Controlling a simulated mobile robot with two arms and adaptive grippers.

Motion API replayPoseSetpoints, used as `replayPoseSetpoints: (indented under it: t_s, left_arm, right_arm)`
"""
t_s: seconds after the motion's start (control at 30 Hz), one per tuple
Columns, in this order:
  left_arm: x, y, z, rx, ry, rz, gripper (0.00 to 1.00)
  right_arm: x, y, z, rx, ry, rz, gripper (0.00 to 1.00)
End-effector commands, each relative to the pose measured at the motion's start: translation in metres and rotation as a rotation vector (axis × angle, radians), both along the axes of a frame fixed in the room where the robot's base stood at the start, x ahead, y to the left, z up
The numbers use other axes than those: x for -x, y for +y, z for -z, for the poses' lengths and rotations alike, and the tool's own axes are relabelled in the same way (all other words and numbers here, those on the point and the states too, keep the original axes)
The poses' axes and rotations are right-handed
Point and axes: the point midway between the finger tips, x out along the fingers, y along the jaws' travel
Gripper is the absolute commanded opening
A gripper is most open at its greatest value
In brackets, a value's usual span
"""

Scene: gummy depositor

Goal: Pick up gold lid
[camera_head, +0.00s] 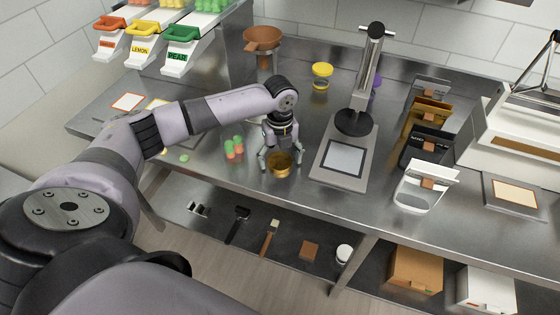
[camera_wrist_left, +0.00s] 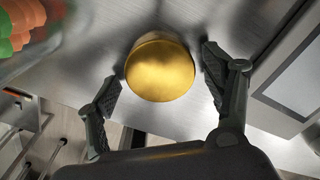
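The gold lid (camera_head: 279,164) lies on the steel counter near its front edge. In the left wrist view the gold lid (camera_wrist_left: 160,68) is a round, shiny disc in the upper middle. My left gripper (camera_head: 280,162) is directly above and around it. In the left wrist view the two fingers of my left gripper (camera_wrist_left: 160,85) are spread, one on each side of the lid, with a visible gap at least on the left. Whether the right finger touches the lid is hard to tell. My right gripper is not in view.
A jar of red and green gummies (camera_head: 233,148) stands just left of the gripper. A press with a flat plate (camera_head: 344,158) is close on the right. The counter's front edge is near.

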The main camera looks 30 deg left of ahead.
Motion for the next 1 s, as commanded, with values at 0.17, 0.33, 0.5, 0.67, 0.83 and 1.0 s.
replayPoseSetpoints:
  t_s: [0.17,0.33,0.5,0.67,0.83,1.0]
  left_arm:
    - [0.000,0.000,0.000,0.000,0.000,0.000,0.60]
    - [0.000,0.000,-0.001,0.000,0.000,0.000,0.48]
    - [0.000,0.000,-0.001,0.000,0.000,0.000,0.46]
    - [0.000,0.000,-0.003,0.000,-0.001,0.000,0.46]
    - [-0.001,0.000,-0.016,0.000,-0.004,-0.001,0.46]
    - [-0.002,0.000,-0.049,0.001,-0.006,0.000,0.46]
  right_arm:
    - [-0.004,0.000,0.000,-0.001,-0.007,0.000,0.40]
    - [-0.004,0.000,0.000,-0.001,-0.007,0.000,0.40]
    - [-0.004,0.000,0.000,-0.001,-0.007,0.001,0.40]
    - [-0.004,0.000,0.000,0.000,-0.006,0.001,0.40]
    - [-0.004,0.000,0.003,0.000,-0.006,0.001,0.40]
    - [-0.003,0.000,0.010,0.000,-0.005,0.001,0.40]
